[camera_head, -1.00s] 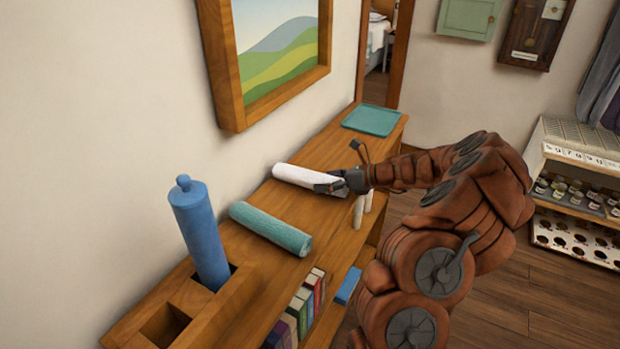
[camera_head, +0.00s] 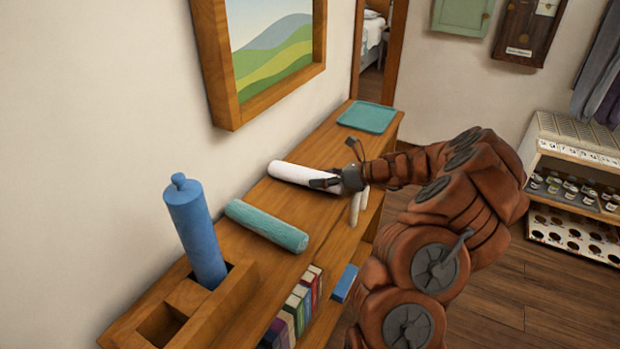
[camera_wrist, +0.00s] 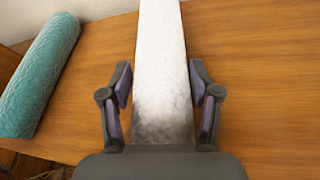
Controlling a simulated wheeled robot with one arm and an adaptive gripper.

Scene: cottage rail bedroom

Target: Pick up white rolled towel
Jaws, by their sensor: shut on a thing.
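The white rolled towel (camera_head: 290,172) lies on the wooden shelf top near the wall in the head view. In the wrist view the towel (camera_wrist: 162,60) runs lengthwise between the two fingers. My gripper (camera_head: 326,182) is at the towel's near right end, shut on it. In the wrist view my gripper (camera_wrist: 160,100) has one dark finger along each side of the towel. The towel appears to rest on the wood. Its near end is hidden by my gripper's body.
A teal rolled towel (camera_head: 266,226) lies left of the white one. A blue cylinder (camera_head: 195,230) stands in a wooden holder (camera_head: 228,303). A teal tray (camera_head: 367,117) lies at the far end. Small white upright pieces (camera_head: 355,208) stand by the front edge. A picture frame (camera_head: 222,75) hangs above.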

